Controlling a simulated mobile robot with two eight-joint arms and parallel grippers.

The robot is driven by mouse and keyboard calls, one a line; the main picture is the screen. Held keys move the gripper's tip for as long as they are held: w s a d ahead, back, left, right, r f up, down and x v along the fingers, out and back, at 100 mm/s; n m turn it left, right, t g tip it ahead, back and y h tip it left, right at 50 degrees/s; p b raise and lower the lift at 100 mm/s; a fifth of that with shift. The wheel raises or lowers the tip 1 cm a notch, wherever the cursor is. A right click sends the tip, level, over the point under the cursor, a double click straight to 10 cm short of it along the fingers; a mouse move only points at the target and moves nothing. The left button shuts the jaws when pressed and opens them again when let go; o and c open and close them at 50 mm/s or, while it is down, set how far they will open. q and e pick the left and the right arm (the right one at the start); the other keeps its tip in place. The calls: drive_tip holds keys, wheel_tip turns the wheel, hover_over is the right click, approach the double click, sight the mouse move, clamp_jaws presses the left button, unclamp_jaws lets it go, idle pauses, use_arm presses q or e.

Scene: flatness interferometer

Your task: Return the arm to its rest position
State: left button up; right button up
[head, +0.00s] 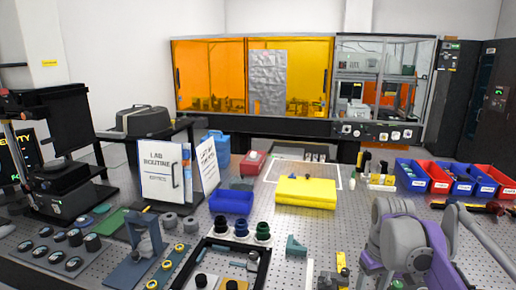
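My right arm shows at the lower right of the head view as grey rounded links with purple parts, above the perforated optical table (330,222). Its links hide part of the table's front right corner. I cannot make out any fingertips of my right gripper in this view. My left arm and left gripper are not in the picture.
A yellow block (306,192), a blue bin (231,201) and a white binder (162,172) stand mid-table. Blue and red bins (440,178) line the back right. A black frame (262,270) and small optics crowd the front. Bare table lies right of the yellow block.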

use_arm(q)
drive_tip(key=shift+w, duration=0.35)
use_arm(e)
drive_tip(key=s+a+f+m+t, duration=0.1)
drive_tip(key=s+a+f+t, duration=0.1)
drive_tip(key=s+a+f, duration=0.2)
drive_tip(key=s+a+f+m+t, duration=0.1)
drive_tip(key=s+a+f+t, duration=0.2)
drive_tip(key=s+f, duration=0.8)
drive_tip(key=s+a, duration=0.2)
drive_tip(key=s, duration=0.1)
drive_tip(key=shift+s+a, duration=0.15)
drive_tip(key=shift+s, duration=0.05)
